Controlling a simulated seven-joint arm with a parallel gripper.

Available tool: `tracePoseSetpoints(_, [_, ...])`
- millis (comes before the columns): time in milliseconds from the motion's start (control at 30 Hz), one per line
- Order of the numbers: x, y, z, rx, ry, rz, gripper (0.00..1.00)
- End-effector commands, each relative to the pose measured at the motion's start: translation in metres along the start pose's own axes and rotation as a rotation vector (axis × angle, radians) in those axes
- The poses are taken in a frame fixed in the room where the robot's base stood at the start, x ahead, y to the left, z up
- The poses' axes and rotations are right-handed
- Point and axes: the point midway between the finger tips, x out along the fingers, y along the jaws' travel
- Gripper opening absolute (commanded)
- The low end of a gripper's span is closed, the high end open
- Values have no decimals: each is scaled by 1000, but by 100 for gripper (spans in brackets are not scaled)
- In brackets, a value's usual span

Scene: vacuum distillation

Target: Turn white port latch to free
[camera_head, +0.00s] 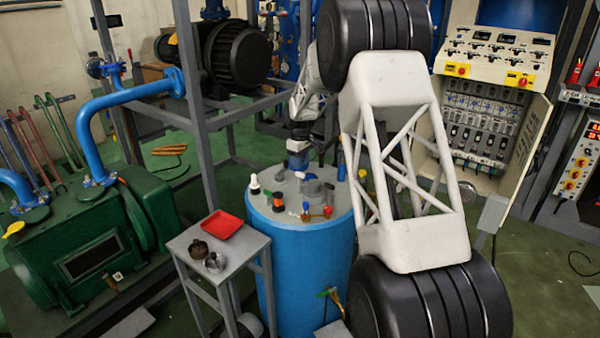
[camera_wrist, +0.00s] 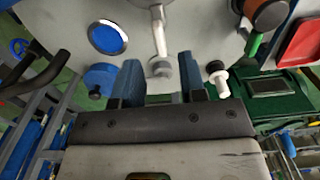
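The top of a blue drum carries several fittings. A small white fitting with a dark collar (camera_head: 254,184) stands at its left edge in the head view. It appears to be the white piece just right of my gripper in the wrist view (camera_wrist: 222,88). A pale grey lever (camera_wrist: 159,32) ends in a round knob between my fingertips. I cannot tell which of these is the white port latch. My gripper (camera_wrist: 160,78) is open, its blue fingers on either side of the knob; contact cannot be made out. In the head view my gripper (camera_head: 298,148) is over the drum's back, partly hidden.
The blue drum (camera_head: 297,270) has coloured valves on top, close together. A blue round cap (camera_wrist: 100,77) and a round blue window (camera_wrist: 108,37) lie left of my gripper. A grey side table (camera_head: 200,236) with a red tray (camera_head: 222,225) stands beside the drum.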

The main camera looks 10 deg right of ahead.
Motion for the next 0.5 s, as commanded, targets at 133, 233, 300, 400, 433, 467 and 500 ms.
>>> tracePoseSetpoints(133, [20,0,0,0,-1,-1,38])
tracePoseSetpoints(233, [31,0,0,0,0,0,38])
tracePoseSetpoints(300, [37,0,0,0,0,0,38])
tracePoseSetpoints(400, [43,0,0,0,0,0,38])
tracePoseSetpoints(433, [45,0,0,0,0,0,38])
tracePoseSetpoints(467, [46,0,0,0,0,0,38])
tracePoseSetpoints(500, [47,0,0,0,0,0,38])
